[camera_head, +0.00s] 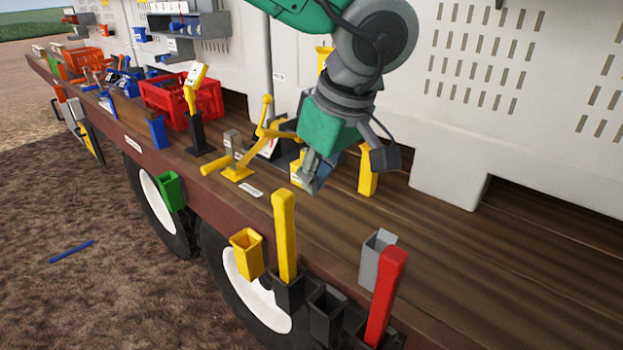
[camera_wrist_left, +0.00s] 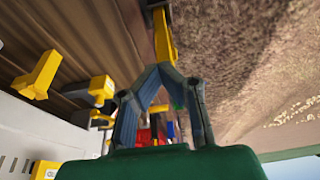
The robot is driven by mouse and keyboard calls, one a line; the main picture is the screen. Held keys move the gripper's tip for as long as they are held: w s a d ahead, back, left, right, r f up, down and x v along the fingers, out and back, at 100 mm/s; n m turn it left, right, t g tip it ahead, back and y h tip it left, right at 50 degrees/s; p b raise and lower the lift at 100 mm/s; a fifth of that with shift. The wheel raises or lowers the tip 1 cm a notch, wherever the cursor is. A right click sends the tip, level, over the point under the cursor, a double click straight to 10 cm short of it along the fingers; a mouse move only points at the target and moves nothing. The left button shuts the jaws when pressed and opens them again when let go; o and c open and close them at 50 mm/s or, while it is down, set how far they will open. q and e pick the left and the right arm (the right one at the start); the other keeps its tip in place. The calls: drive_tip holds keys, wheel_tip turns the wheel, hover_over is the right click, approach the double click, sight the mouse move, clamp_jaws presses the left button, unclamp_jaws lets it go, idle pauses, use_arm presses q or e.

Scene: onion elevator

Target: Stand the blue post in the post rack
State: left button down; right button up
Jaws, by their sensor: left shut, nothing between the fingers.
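A long thin blue bar (camera_head: 72,252), which looks like the blue post, lies flat on the dirt at the left, beside the trailer. The post rack (camera_head: 327,312) is a row of black sockets along the deck's front edge. A yellow post (camera_head: 284,235) stands in its left socket and a red post (camera_head: 387,295) stands farther right. The socket between them looks empty. My left gripper (camera_head: 311,184) is over the deck behind the rack, pointing down. Its fingers (camera_wrist_left: 165,75) are shut with nothing between them. My right gripper is out of view.
A yellow holder (camera_head: 247,253) and a green holder (camera_head: 171,191) hang on the deck's edge. A grey holder (camera_head: 376,257) is near the red post. A yellow lever (camera_head: 240,160) and a red crate (camera_head: 183,97) stand left of my gripper. The right deck is clear.

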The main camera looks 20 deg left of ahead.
use_arm(q)
wheel_tip(320, 180, down, 9)
drive_tip(key=shift+f+b, duration=0.2)
drive_tip(key=shift+b, duration=0.25)
idle(0.9)
drive_tip(key=shift+d, duration=0.2)
drive_tip(key=shift+d, duration=0.1)
drive_tip(key=shift+s, duration=0.1)
